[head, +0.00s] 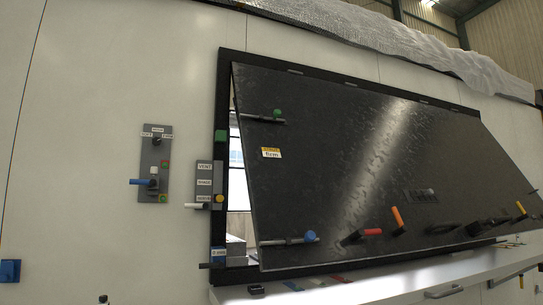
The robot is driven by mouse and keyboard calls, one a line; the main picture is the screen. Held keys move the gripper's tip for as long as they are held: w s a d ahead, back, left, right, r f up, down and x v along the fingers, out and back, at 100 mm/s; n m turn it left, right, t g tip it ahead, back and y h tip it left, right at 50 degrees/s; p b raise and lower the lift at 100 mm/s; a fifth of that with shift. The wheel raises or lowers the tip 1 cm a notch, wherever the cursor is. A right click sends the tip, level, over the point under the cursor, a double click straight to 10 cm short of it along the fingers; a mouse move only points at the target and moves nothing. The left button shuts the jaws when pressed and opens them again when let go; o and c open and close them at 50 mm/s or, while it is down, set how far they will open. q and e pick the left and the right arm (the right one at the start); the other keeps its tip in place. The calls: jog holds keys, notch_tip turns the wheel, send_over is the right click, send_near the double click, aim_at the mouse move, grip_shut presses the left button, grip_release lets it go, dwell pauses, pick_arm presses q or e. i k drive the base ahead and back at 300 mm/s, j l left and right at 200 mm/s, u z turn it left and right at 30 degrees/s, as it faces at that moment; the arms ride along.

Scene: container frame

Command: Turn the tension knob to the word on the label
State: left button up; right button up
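A grey control plate (154,163) is on the white wall left of the window. Near its top is a small dark knob (157,141), with small white labels above it and to either side. The lettering there is too small to read surely, and I cannot tell where the knob points. A yellow and white label (271,153) on the dark hinged panel seems to read "firm". Neither of my grippers is in view.
A blue-handled lever (142,182) sticks out left below the knob. A grey strip (204,180) with a "VENT" label and a white handle (196,206) is to the right. The dark panel (370,165) tilts outward from its black frame above a white ledge (375,281).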

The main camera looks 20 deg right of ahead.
aim_at(156, 141)
jog(key=i+l, duration=0.5)
jog(key=l, duration=0.2)
jog(key=i+l, duration=0.2)
jog(key=l, duration=0.2)
jog(key=i+j+u, duration=0.05)
